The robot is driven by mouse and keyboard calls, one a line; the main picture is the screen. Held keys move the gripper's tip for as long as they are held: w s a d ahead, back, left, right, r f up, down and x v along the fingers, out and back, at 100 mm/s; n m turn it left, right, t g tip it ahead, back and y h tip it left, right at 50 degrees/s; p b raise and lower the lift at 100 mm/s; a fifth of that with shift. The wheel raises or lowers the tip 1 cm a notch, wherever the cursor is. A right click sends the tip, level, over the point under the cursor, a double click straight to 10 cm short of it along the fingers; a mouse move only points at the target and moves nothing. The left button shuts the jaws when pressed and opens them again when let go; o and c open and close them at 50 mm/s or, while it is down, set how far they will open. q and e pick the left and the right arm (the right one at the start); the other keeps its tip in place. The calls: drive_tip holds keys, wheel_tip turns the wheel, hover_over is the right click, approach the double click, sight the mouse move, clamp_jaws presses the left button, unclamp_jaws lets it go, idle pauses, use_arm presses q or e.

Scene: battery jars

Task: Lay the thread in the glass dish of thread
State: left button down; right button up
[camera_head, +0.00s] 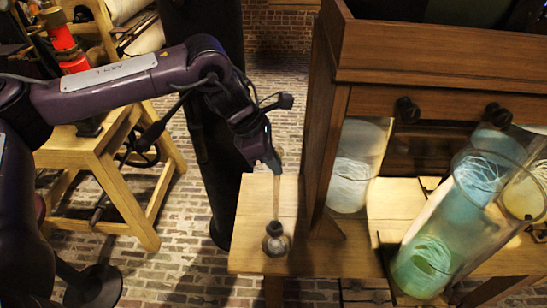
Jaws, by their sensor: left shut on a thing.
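My left gripper (272,160) is shut above the left end of the wooden bench. A thin pale strand, which looks like the thread (276,198), hangs almost straight down from its fingertips. My right gripper is not in view.
A wooden cabinet with dark knobs (408,110) stands on the bench (256,195) right of the dish. A wooden stand (112,170) is at left. Brick floor lies around.

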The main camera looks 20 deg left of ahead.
use_arm(q)
drive_tip(key=shift+w+m, duration=0.1)
drive_tip(key=shift+m, duration=0.3)
drive_tip(key=shift+f+b, duration=0.35)
drive_tip(key=shift+f, duration=0.05)
drive_tip(key=shift+f+b, duration=2.15)
drive_tip(key=shift+f, duration=1.2)
drive_tip(key=shift+r, duration=0.15)
wheel_tip(320, 180, up, 8)
drive_tip(key=p, duration=0.5)
